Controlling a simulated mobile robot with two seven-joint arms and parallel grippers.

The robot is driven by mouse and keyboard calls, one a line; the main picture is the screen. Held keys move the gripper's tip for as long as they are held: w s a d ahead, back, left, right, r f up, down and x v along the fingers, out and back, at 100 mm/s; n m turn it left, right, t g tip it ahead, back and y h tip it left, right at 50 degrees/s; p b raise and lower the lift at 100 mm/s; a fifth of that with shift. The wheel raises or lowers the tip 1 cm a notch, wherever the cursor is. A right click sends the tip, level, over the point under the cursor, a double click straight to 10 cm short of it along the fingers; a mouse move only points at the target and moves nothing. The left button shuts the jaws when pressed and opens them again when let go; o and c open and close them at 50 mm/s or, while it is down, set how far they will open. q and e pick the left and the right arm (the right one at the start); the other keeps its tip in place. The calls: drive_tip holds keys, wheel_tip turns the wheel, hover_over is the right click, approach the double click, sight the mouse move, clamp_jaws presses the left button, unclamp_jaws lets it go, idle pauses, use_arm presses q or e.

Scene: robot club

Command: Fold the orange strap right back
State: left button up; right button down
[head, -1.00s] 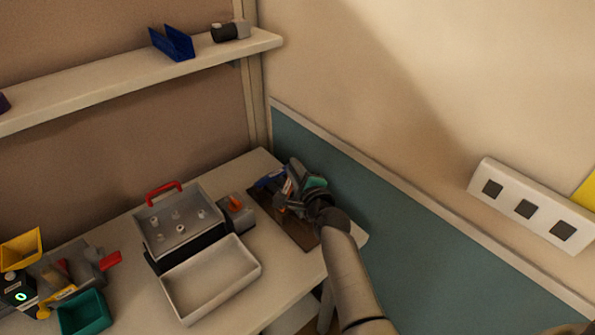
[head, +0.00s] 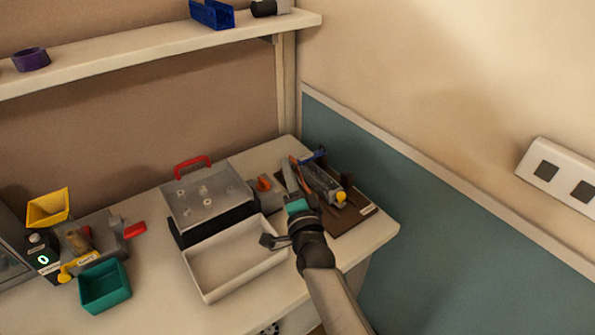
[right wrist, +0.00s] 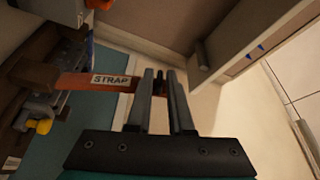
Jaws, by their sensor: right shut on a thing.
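The strap (right wrist: 85,83) is a flat orange-brown band with a white STRAP label in the right wrist view. It runs out straight from the fixture at the left to my right gripper (right wrist: 159,84), whose fingers are shut on its end. In the head view my right gripper (head: 290,180) is beside the left side of the grey fixture (head: 322,184). The fixture has a yellow knob (head: 341,197) and a blue part (head: 315,155), and sits on a brown board (head: 352,217). The fingers partly hide the strap there. My left gripper is not in view.
Left of my right gripper are a white tray (head: 205,292), a grey case with a red handle (head: 193,166) and a small grey box with an orange knob (head: 264,183). Teal (head: 105,287) and yellow bins stand farther left. A teal wall panel (head: 420,215) borders the right.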

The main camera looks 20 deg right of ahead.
drive_tip(key=shift+s+a+f+n+b, duration=0.15)
drive_tip(key=shift+a+f+n+b, duration=0.2)
drive_tip(key=shift+a+n, duration=0.15)
drive_tip(key=c, duration=0.8)
unclamp_jaws()
drive_tip(key=shift+s, duration=0.15)
drive_tip(key=s+f, duration=0.2)
drive_tip(key=s, duration=1.2)
drive_tip(key=shift+s+f, duration=0.3)
drive_tip(key=shift+s, duration=0.1)
drive_tip(key=shift+a, duration=0.1)
